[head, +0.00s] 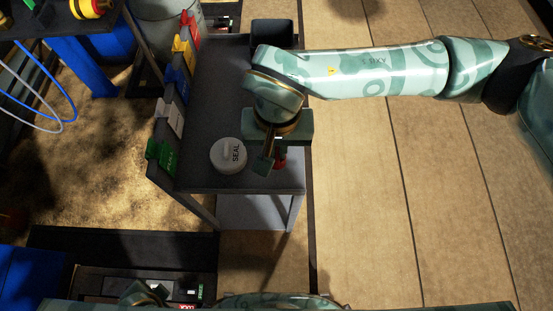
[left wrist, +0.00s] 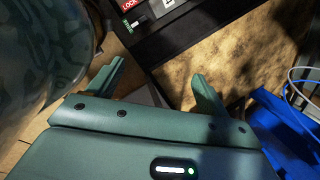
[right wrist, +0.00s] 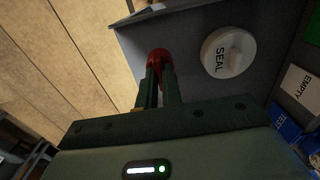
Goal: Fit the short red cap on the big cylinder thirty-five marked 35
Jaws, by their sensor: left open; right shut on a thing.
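A red piece (head: 281,158), likely the short red cap, is between the fingertips of my right gripper (head: 268,168), over the front right of the grey cart top. In the right wrist view the red piece (right wrist: 158,57) shows at the tips of the shut fingers (right wrist: 160,75); they hide part of it. I cannot tell whether it touches the cart. My left gripper is open and empty in the left wrist view (left wrist: 158,78), low over the floor area. No cylinder marked 35 can be made out in any view.
A white round lid marked SEAL (head: 229,155) lies on the cart (head: 212,105), left of my right gripper. Coloured tags, including a green one (head: 161,154), line the cart's left edge. A dark case (head: 110,283) with a LOCK label lies at the bottom. Wooden floor is clear at right.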

